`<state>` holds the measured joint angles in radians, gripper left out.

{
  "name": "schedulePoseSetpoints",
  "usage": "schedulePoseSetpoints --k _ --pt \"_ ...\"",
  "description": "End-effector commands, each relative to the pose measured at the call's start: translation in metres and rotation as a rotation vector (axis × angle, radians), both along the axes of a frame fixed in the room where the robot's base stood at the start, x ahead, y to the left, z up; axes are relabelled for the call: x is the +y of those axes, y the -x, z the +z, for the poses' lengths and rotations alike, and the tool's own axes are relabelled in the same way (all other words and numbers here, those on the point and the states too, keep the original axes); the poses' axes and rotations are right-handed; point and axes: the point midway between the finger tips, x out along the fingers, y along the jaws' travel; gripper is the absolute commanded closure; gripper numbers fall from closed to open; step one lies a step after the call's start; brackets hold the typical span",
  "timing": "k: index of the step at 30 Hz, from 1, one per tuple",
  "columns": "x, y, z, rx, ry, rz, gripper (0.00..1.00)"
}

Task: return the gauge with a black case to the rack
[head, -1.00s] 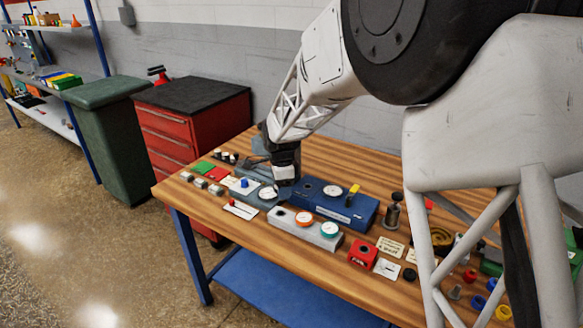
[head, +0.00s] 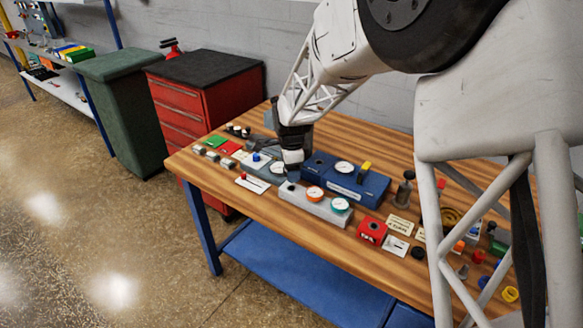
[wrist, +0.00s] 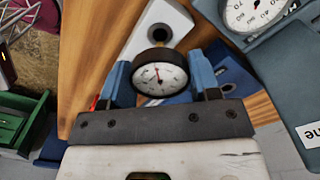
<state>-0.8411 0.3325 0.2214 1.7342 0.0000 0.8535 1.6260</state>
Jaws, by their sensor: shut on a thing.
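My gripper (wrist: 160,82) is shut on the black-cased gauge (wrist: 160,76), whose white dial faces the wrist camera. In the head view my gripper (head: 292,168) hangs over the left end of the light grey rack (head: 323,210), and the held gauge cannot be made out there. The rack holds an orange-rimmed gauge (head: 314,194) and a teal-rimmed gauge (head: 340,205). In the wrist view the rack (wrist: 175,17) shows an empty round hole (wrist: 160,36) just beyond the held gauge. The height of the gauge above the rack is unclear.
A blue block (head: 344,183) with a white dial and a yellow-topped part stands behind the rack. A grey-blue unit with a white gauge (head: 277,168) is left of it. A red block (head: 372,232) and small cards stand right. The wooden table's (head: 290,235) front strip is clear.

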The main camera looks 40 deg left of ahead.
Motion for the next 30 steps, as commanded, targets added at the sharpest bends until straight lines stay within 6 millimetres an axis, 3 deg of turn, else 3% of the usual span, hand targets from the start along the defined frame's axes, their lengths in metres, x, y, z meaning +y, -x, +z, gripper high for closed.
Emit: schedulePoseSetpoints --k 9,30 --pt "0.0000 0.0000 -0.0098 0.000 0.000 0.000 0.70" --pt "-0.0002 -0.0004 -0.0104 -0.001 -0.001 0.000 0.70"
